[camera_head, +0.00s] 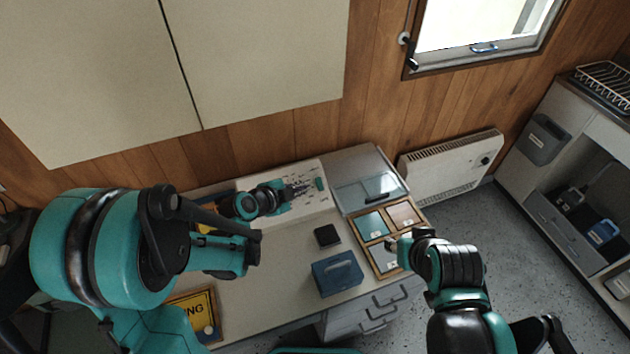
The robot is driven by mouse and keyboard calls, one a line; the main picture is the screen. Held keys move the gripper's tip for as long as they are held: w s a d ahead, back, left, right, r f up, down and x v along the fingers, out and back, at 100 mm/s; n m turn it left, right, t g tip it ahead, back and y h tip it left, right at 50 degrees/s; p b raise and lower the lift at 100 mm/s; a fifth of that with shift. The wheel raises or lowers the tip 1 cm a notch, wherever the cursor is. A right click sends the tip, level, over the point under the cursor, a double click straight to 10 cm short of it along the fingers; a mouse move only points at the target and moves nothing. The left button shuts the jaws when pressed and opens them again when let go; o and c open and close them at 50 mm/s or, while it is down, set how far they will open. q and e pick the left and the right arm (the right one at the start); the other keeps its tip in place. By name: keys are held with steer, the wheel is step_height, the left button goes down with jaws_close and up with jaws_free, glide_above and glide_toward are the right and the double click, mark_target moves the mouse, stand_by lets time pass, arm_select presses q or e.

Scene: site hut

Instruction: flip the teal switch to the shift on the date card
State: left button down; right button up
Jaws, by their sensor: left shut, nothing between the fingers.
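A small teal switch (320,184) sits on a pale panel (312,212) at the back of the worktop. Small dark marks surround it, too small to read. My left gripper (304,188) reaches in from the left over the panel. Its fingers are shut and empty, with the tips just left of the teal switch; I cannot tell whether they touch it. My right gripper (392,244) is at the right, over the edge of a wooden tray; its fingers are too small to read. I cannot make out a date card.
The wooden tray (345,222) has several coloured compartments with small labels. A blue box (337,274) and a small black block (327,236) stand on the worktop. A white heater (450,165) is on the wall.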

stand_by(0.3)
arm_select(q)
steer(key=b, duration=0.3)
glide_above(320, 184)
steer(key=s, duration=0.4)
step_height(320, 184, down, 6)
steer(key=shift+r, duration=0.1)
steer(key=shift+w+a+f+b, duration=0.2)
steer(key=shift+w+f+b, duration=0.2)
steer(key=shift+f, duration=0.1)
steer(key=shift+w+a+f+b, duration=0.15)
steer(key=shift+w+f+b, duration=0.2)
steer(key=shift+w+f, duration=0.1)
steer(key=shift+w+a+f, duration=0.2)
steer(key=shift+w+f, duration=0.15)
steer(key=shift+f, duration=0.1)
